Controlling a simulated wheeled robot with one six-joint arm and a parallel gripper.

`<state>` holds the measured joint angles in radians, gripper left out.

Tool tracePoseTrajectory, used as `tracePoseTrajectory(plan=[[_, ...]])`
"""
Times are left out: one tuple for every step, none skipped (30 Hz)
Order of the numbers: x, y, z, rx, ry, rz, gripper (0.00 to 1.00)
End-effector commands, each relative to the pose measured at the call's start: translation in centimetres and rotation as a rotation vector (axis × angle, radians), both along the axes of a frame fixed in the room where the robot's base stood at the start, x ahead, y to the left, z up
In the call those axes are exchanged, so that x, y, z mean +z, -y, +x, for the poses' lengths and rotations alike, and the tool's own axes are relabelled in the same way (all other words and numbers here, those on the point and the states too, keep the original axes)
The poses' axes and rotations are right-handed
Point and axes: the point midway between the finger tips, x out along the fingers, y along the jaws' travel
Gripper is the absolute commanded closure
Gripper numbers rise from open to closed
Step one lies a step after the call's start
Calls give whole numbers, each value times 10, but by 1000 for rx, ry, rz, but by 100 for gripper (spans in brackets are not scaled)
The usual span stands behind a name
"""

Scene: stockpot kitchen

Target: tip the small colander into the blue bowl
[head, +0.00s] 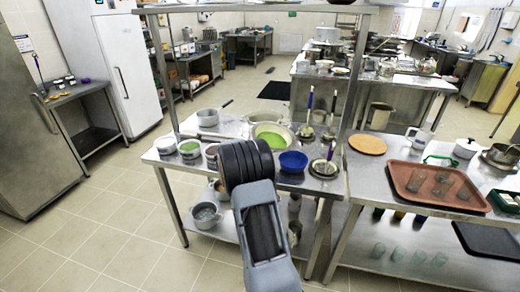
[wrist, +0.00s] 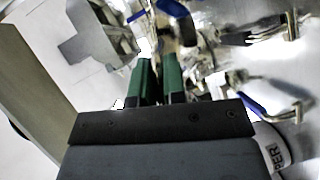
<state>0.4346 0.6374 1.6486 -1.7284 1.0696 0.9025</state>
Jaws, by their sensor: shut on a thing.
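The blue bowl (head: 293,162) stands upright on the steel table, just right of my wrist in the head view. My gripper's green-padded fingers (wrist: 159,85) show in the wrist view. They are shut on the small colander's grip, as far as I can tell; blurred metal hides its shape. In the head view my own wrist covers the fingertips. A wide pale round vessel with green inside (head: 271,140) shows just beyond my wrist, left of the blue bowl. I cannot tell whether it is the held colander or stands on the table.
A pot with green contents (head: 190,149) and other pots stand to the left on the table. Utensils with purple handles (head: 328,155) stand right of the blue bowl. A round wooden board (head: 367,144) and a brown tray (head: 405,175) lie on the right-hand table.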

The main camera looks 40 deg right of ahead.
Motion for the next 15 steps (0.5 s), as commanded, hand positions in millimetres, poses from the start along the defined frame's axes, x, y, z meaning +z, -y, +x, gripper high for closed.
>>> tracePoseTrajectory(plan=[[9, 2, -4, -3, 79, 25, 100], [11, 2, -5, -2, 129, 44, 100], [12, 3, -7, -1, 194, 68, 100], [13, 3, -9, -1, 239, 84, 100], [13, 4, -11, -2, 279, 97, 100], [15, 6, -14, -2, 334, 117, 100], [16, 6, -16, -2, 376, 133, 100], [17, 7, -19, -1, 418, 148, 100], [19, 8, -22, -1, 475, 167, 100], [20, 9, -24, -2, 516, 182, 100], [19, 10, -26, 0, 557, 196, 100], [16, 11, -30, 0, 606, 215, 100], [17, 12, -33, -1, 646, 227, 100], [15, 13, -35, -1, 683, 241, 100], [16, 14, -38, 1, 734, 259, 100]])
